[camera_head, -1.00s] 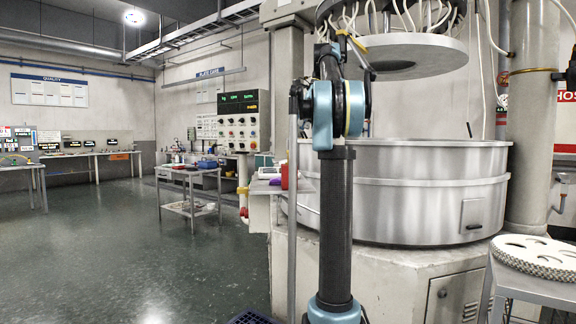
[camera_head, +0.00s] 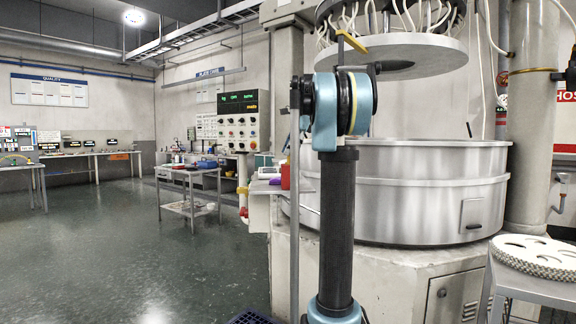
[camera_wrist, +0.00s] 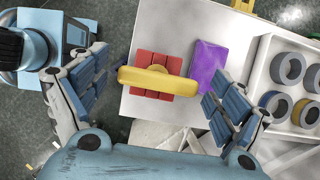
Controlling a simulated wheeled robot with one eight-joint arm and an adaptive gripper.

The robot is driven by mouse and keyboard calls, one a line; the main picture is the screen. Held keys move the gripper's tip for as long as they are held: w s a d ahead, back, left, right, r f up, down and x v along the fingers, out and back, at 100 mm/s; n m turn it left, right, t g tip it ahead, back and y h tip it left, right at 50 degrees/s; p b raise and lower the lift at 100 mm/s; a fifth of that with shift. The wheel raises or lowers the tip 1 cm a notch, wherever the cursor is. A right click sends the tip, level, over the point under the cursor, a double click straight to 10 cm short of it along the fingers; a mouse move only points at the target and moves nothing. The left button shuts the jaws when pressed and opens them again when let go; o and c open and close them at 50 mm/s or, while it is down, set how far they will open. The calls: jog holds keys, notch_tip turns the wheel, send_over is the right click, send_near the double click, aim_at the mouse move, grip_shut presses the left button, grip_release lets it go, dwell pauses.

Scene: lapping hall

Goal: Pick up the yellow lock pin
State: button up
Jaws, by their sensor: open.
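The pin shows between the spread fingers, and I see no contact. How far above it the fingers are I cannot tell. In the head view my arm's upper links show, but the gripper cannot be made out.
A purple block (camera_wrist: 208,65) lies just right of the red block. A white tray (camera_wrist: 262,62) with several grey and coloured rings is further right. In the head view a large round metal tub (camera_head: 400,190) stands behind my arm, under a raised plate (camera_head: 420,55).

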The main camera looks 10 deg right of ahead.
jog(key=shift+a+f, duration=0.1)
jog(key=shift+f, duration=0.2)
jog(key=shift+c, duration=0.6)
jog(key=c, duration=1.1)
jog(key=shift+r, duration=0.15)
